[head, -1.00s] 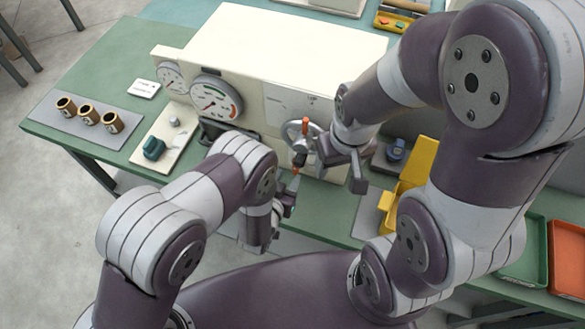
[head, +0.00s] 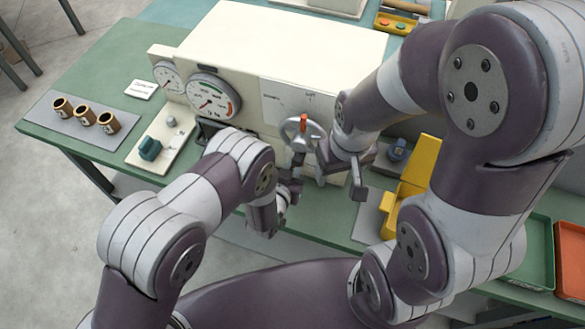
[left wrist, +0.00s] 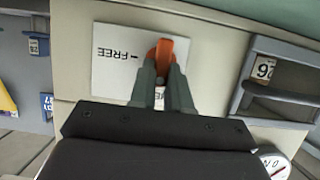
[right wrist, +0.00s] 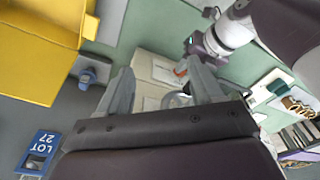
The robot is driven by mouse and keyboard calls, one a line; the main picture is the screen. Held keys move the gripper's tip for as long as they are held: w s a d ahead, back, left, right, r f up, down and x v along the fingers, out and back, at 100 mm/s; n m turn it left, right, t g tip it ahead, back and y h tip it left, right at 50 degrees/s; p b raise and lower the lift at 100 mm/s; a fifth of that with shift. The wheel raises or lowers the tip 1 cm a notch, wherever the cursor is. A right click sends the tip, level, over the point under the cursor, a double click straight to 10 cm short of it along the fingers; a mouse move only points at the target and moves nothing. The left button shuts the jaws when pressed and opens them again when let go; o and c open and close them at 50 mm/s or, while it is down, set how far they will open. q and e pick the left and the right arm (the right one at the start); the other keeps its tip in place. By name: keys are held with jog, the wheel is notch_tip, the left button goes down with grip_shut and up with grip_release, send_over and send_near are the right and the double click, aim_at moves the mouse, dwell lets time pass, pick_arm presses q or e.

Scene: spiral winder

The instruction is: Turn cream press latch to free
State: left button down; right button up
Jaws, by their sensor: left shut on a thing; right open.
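The cream press (head: 270,45) stands on the green bench with its front towards me. Its orange latch (left wrist: 165,55) shows in the left wrist view on a white label (left wrist: 115,55) reading FREE, seen upside down. My left gripper (left wrist: 164,75) is shut on the latch, with one finger on each side of it. My right gripper (head: 341,172) is open and empty, just right of the press's handwheel (head: 290,128).
Gauges (head: 213,97) sit left of the handwheel. A yellow bin (head: 418,165) stands to the right.

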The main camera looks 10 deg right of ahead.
pick_arm(q)
jog(key=shift+d, duration=0.1)
jog(key=m+b, duration=0.1)
jog(key=m+t+y+b, duration=0.1)
jog(key=shift+s+d+f+b, duration=0.15)
jog(key=shift+d+f+b, duration=0.1)
jog(key=shift+b, duration=0.1)
jog(key=m+b, duration=0.1)
jog(key=m+t+y+b, duration=0.2)
jog(key=m, duration=0.1)
jog(key=shift+s+d+f+b, duration=0.15)
jog(key=shift+s+d+b, duration=0.05)
jog(key=shift+d+b, duration=0.15)
jog(key=m+b, duration=0.1)
jog(key=m+t+b, duration=0.2)
jog(key=m, duration=0.1)
jog(key=shift+s+d+f+y, duration=0.1)
jog(key=shift+d+f+y, duration=0.05)
jog(key=shift+f+y, duration=0.2)
jog(key=shift+m+t+b, duration=0.7)
jog(key=shift+m+b, duration=0.6)
jog(key=shift+m, duration=0.4)
jog(key=c, duration=1.1)
grip_release()
jog(key=shift+f, duration=0.15)
